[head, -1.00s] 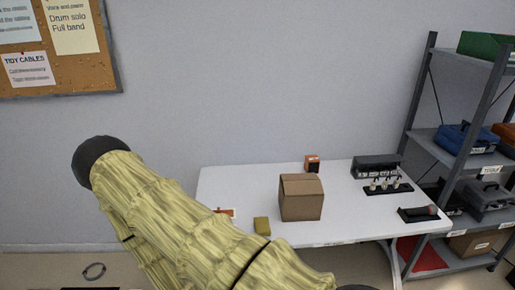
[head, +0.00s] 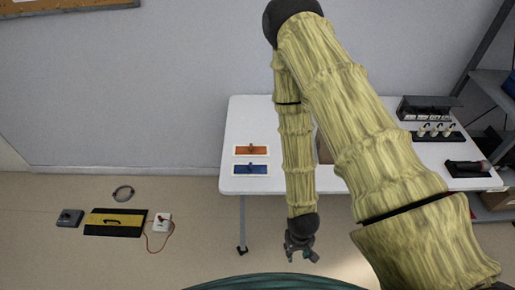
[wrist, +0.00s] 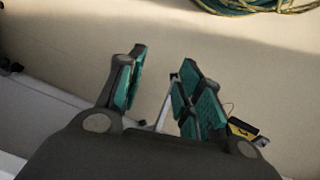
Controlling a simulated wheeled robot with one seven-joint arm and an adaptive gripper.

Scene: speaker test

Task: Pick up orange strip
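The orange strip (head: 251,150) lies flat on a white base at the left end of the white table (head: 233,120), with a small dark knob at its middle. A similar blue strip (head: 251,169) lies just in front of it. My gripper (head: 302,252) hangs in front of the table's near edge, to the right of and nearer than both strips. In the wrist view my gripper (wrist: 160,92) has its teal-padded fingers apart, with nothing between them. I cannot make out the orange strip in the wrist view.
My arm hides most of a cardboard box (head: 324,150). A dark rack (head: 425,108), small white-topped items (head: 435,130) and a dark tray (head: 466,169) stand at the right. A yellow-black case (head: 115,222) and a white box (head: 162,224) lie on the floor at the left.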

